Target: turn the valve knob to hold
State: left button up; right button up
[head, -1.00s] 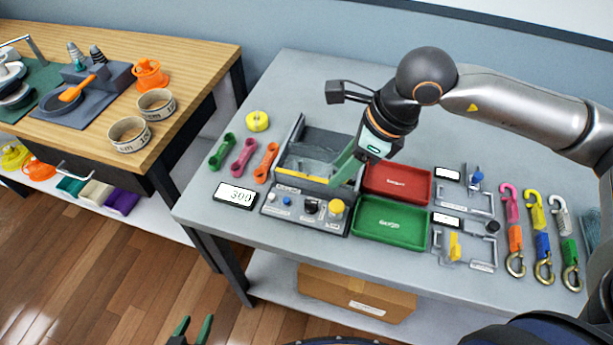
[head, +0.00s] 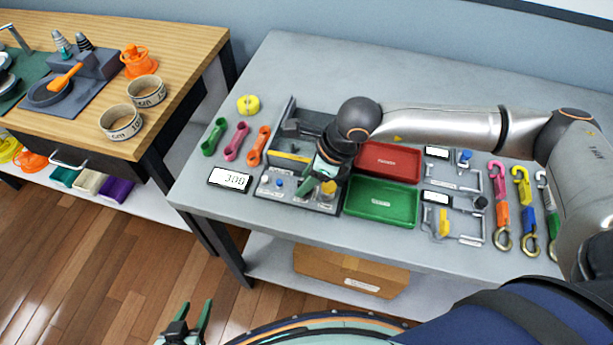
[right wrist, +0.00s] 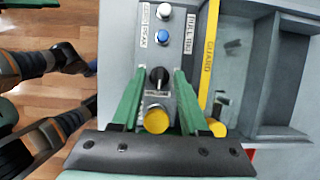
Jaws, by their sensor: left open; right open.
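The valve knob, a black knob (right wrist: 158,77), sits on the grey control panel (right wrist: 178,72) in the right wrist view. My right gripper (right wrist: 160,72) is open, with one green fingertip on each side of the knob. Whether the fingers touch it cannot be told. In the head view the right gripper (head: 312,182) is low over the panel's right part and hides the knob. The knob's pointer setting is too small to read. My left gripper (head: 196,308) is open and empty at the bottom of the head view, away from the table.
A yellow button (right wrist: 156,119) lies close to the knob, with a blue button (right wrist: 162,37) on the other side. A display (head: 230,179) reading 300 stands left of the panel. Red (head: 388,161) and green (head: 380,203) trays are to the right. A yellow guard bar (right wrist: 208,55) runs alongside.

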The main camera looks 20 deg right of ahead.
grip_shut()
dwell(0.6)
